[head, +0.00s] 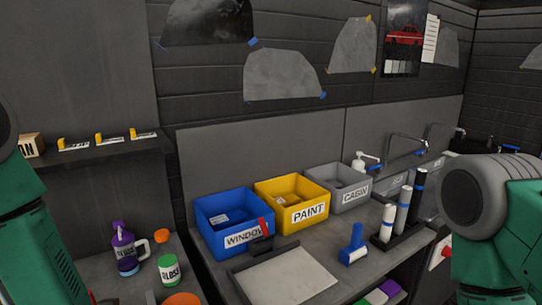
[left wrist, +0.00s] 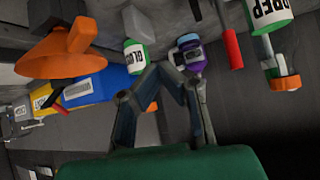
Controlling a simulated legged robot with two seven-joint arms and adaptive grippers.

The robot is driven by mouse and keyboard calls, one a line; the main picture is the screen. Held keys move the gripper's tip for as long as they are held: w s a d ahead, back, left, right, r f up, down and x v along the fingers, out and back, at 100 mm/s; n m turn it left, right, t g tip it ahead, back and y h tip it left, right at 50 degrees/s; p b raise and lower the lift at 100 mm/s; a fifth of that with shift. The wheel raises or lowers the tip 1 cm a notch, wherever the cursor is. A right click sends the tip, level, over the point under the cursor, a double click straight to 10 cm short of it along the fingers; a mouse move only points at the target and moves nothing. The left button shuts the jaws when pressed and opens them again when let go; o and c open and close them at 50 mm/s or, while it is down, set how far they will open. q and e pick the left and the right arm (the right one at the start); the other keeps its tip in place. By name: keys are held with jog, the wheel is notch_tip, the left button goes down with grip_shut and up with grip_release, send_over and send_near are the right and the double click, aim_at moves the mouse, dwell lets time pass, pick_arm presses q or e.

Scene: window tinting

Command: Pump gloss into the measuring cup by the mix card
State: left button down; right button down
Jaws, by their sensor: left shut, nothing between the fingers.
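The gloss bottle (head: 168,270), green with a white label, stands at the lower left in the head view, and it also shows in the left wrist view (left wrist: 136,57). Just left of it stands a purple bottle (head: 124,250), also in the left wrist view (left wrist: 193,58). A pale handle (head: 143,247) shows beside the purple bottle; I cannot tell whether it belongs to the measuring cup. I cannot make out the mix card. My left gripper (left wrist: 172,75) is shut and empty, its fingertips pointing towards the two bottles. My right gripper is out of view.
An orange funnel (left wrist: 65,50) is close on the left in the left wrist view. A bottle labelled PREP (left wrist: 268,14) is at its upper right. Blue (head: 232,222), yellow (head: 290,198) and grey (head: 338,187) bins line the bench. A pale sheet (head: 285,277) lies before them.

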pick_arm(q)
jog(key=s+d+f+m+g+h, duration=0.1)
jog(key=s+f+g, duration=0.25)
jog(key=s, duration=0.75)
jog(key=s+d+f+m+g+h, duration=0.1)
jog(key=s+f+g, duration=0.3)
jog(key=s, duration=0.6)
jog(key=s+d+f+g+h, duration=0.15)
jog(key=s+f, duration=0.35)
jog(key=s, duration=0.6)
notch_tip(320, 180, down, 19)
jog(key=w+d+m+b, duration=0.1)
jog(key=w+b, duration=0.2)
jog(key=b, duration=1.6)
jog(key=shift+s+d+r, duration=0.1)
jog(key=shift+r, duration=0.05)
